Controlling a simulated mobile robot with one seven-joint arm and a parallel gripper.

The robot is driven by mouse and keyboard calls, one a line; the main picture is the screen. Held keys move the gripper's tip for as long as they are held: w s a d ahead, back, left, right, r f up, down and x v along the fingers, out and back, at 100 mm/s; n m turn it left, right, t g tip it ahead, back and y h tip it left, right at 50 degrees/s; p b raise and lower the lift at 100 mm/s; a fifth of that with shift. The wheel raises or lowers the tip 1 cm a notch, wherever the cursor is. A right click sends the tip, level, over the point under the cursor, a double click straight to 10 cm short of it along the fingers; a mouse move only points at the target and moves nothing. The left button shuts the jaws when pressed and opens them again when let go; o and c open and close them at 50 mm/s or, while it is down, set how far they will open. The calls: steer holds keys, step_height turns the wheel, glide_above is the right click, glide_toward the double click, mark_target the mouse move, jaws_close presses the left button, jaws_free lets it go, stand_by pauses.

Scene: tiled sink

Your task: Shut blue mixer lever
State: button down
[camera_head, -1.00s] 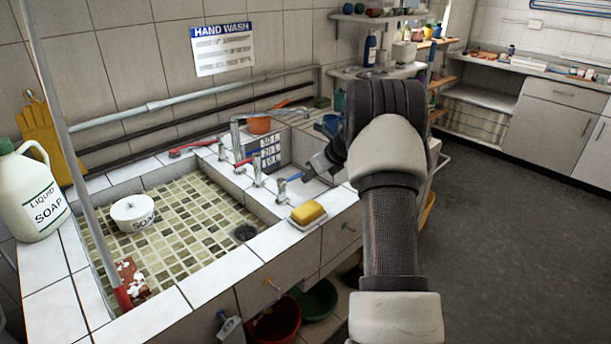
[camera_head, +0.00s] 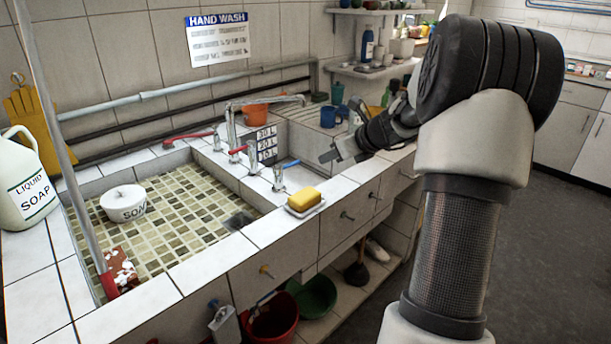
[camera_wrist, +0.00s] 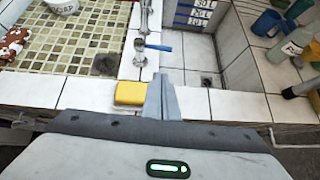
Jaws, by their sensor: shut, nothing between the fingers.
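The blue mixer lever (camera_head: 288,164) sits on a chrome mixer (camera_head: 278,179) on the tiled ledge near the right end of the mosaic basin. In the wrist view the lever (camera_wrist: 156,47) points to the right, beyond my fingertips. My gripper (camera_head: 333,155) is shut and empty. It is to the right of the lever in the head view, with a visible gap between them. In the wrist view my gripper (camera_wrist: 163,80) points toward the mixer, just right of the yellow sponge (camera_wrist: 130,93). The lever is not hidden in either view.
The sponge (camera_head: 304,199) lies on the front ledge. A blue mug (camera_head: 328,116) stands at the back right. A white soap tub (camera_head: 123,204) sits in the basin.

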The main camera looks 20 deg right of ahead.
steer(key=b, duration=0.2)
glide_toward(287, 166)
steer(key=f, duration=0.1)
steer(key=w+d+f, duration=0.1)
steer(key=d+f, duration=0.1)
steer(key=f, duration=0.1)
steer(key=shift+w+d+f, duration=0.1)
steer(key=shift+w, duration=0.15)
steer(key=shift+w+a+f, duration=0.1)
steer(key=shift+w+a, duration=0.1)
steer(key=shift+w, duration=0.4)
steer(key=shift+w+a, duration=0.2)
steer(key=shift+w, duration=0.4)
steer(key=shift+w+a, duration=0.15)
steer(key=shift+w, duration=0.45)
